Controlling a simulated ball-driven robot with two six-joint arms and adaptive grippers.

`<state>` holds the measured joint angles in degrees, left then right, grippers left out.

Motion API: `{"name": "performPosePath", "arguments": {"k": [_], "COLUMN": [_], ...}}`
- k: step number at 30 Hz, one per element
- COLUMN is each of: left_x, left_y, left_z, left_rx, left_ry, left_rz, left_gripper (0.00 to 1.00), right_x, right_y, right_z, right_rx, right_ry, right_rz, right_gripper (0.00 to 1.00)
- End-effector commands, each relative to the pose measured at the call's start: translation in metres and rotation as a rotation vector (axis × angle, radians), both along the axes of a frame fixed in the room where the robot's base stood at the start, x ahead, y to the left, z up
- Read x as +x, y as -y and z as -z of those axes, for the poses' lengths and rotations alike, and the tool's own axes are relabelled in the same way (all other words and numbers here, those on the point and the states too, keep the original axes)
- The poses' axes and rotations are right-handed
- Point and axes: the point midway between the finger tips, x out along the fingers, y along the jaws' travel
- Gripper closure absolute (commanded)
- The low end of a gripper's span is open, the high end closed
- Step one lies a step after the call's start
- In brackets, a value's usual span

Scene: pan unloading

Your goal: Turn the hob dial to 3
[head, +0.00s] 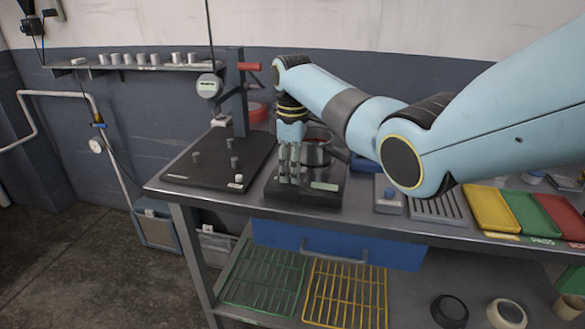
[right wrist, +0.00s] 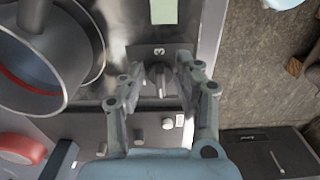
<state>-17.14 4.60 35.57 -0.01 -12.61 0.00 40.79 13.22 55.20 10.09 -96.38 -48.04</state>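The hob (head: 308,199) is a dark low unit on the bench, with a grey pan (head: 316,152) on it. My right gripper (head: 289,180) points down at the hob's front left. In the right wrist view the hob dial (right wrist: 160,82) is a small grey knob beside a printed "3" (right wrist: 159,51). My right gripper (right wrist: 160,70) is open there, one finger each side of the dial, with gaps visible. I cannot tell exactly where the dial points. The pan (right wrist: 42,62) also shows at the left of that view. In the head view the gripper hides the dial. My left gripper is not in view.
A dark plate with pegs and a stand (head: 237,105) is left of the hob. A grey box with a blue button (head: 388,196), a slotted rack (head: 437,208) and yellow, green and red trays (head: 491,209) lie to the right. The bench's front edge is close.

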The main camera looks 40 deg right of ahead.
Motion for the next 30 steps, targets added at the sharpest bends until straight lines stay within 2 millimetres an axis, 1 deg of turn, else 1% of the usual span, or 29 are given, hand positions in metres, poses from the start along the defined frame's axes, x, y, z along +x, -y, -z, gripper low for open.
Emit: {"name": "performPosePath", "arguments": {"k": [7, 8, 15, 24, 30], "left_x": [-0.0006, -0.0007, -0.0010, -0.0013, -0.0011], "left_y": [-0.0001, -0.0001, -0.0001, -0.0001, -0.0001], "left_z": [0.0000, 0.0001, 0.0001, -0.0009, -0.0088], "left_rx": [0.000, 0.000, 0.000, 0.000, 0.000], "left_ry": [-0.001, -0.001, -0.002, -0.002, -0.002], "left_rz": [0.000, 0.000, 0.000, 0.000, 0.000], "left_gripper": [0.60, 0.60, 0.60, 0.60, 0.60], "right_x": [-0.0001, -0.0001, -0.0001, -0.0001, -0.0007], "right_y": [-0.0001, 0.0000, 0.0001, 0.0000, -0.0006], "right_z": [0.0010, 0.0010, 0.0008, 0.0004, -0.0012], "right_rx": [0.000, 0.000, 0.000, -0.001, 0.000], "right_ry": [0.000, 0.000, 0.000, -0.001, -0.001], "right_rz": [0.000, 0.000, 0.000, 0.005, 0.053], "right_gripper": [0.66, 0.69, 1.00, 1.00, 1.00]}}
